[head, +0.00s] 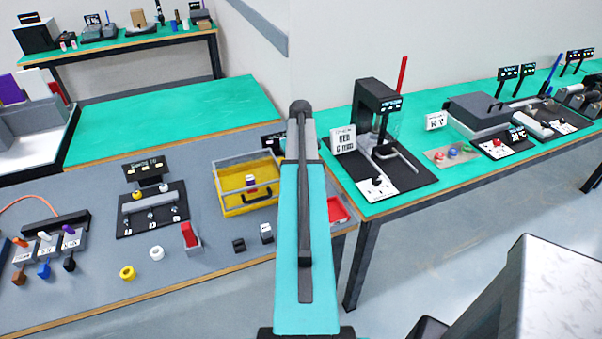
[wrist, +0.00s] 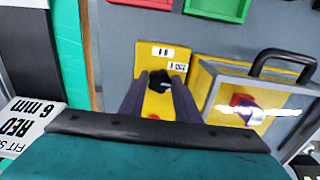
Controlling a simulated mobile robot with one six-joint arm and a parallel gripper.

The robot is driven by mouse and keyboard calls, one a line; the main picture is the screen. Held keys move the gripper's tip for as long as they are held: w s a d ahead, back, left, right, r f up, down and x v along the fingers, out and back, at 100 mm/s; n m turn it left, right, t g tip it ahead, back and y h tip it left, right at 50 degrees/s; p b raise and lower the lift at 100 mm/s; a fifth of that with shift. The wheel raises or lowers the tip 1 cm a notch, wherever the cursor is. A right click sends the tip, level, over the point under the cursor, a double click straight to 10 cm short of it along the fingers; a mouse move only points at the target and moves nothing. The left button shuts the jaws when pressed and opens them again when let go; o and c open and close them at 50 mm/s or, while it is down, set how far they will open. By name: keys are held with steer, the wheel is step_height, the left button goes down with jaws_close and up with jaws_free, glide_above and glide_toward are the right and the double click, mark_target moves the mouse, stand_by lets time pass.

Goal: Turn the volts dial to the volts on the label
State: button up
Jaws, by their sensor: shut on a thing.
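In the wrist view, a small black dial (wrist: 158,78) sits on a yellow panel (wrist: 150,62). A white label with dark figures (wrist: 163,53) is on the panel at its far end, and a smaller white label (wrist: 178,67) is beside the dial. The figures are too small to read surely. My gripper (wrist: 160,86) has its two dark fingers on either side of the dial, shut on it. The fingers hide part of the dial, and I cannot tell where it points. In the head view my arm hides the panel and the gripper.
A yellow box (head: 231,207) with a black handle stands close beside the panel; a red and a purple thing show in it. A red tray (head: 338,221) and, in the wrist view, a green tray (wrist: 238,18) lie near.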

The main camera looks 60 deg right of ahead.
steer(key=m, duration=0.5)
steer(key=shift+m, duration=0.4)
steer(key=shift+b, duration=0.3)
steer(key=o, duration=1)
steer(key=shift+o, duration=0.2)
steer(key=shift+w, duration=0.1)
steer(key=shift+r, duration=0.2)
step_height(320, 180, up, 14)
steer(key=b, duration=0.3)
steer(key=shift+f, duration=0.25)
steer(key=shift+a+r, duration=0.1)
